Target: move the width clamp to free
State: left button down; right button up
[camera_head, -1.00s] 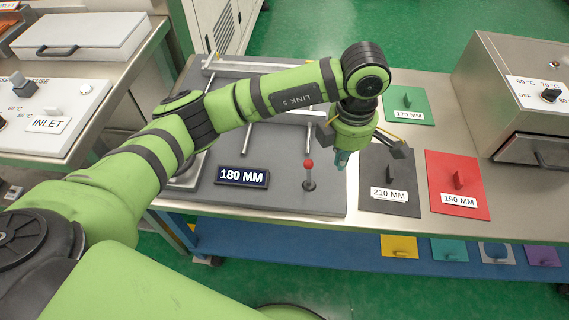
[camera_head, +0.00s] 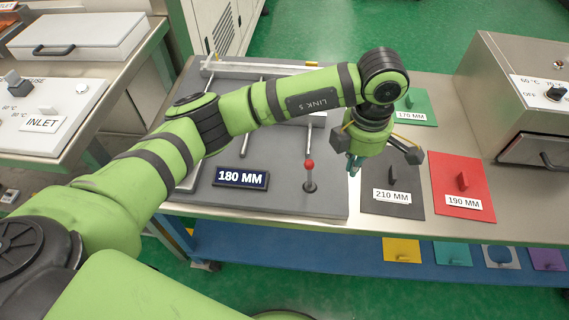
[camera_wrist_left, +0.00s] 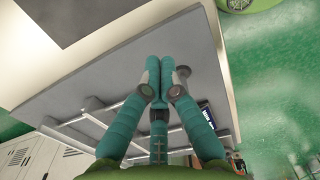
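A lever with a red knob (camera_head: 309,165) stands roughly upright on the front right part of the grey machine plate (camera_head: 275,203); it looks like the width clamp, though no label marks it. The display (camera_head: 241,177) left of it reads 180 MM. My left gripper (camera_head: 354,167) is right of the lever and apart from it, above the plate's right edge and the dark 210 MM plate. In the left wrist view my left gripper's teal fingers (camera_wrist_left: 159,65) are together with nothing between them. My right gripper is in neither view.
Grey rails (camera_head: 310,135) cross the plate behind the lever, partly hidden by my left arm. Dark 210 MM (camera_head: 392,208), red 190 MM (camera_head: 467,183) and green 170 MM (camera_head: 424,107) plates lie right. A metal oven (camera_head: 515,85) stands at the far right.

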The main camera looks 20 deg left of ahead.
pick_arm(q)
jog(key=c, duration=1.4)
grip_release()
notch_tip(320, 180, up, 7)
jog(key=p, duration=0.3)
jog(key=shift+r, duration=0.1)
notch_tip(320, 180, up, 12)
jog(key=shift+s+a+f, duration=0.1)
jog(key=shift+a, duration=0.05)
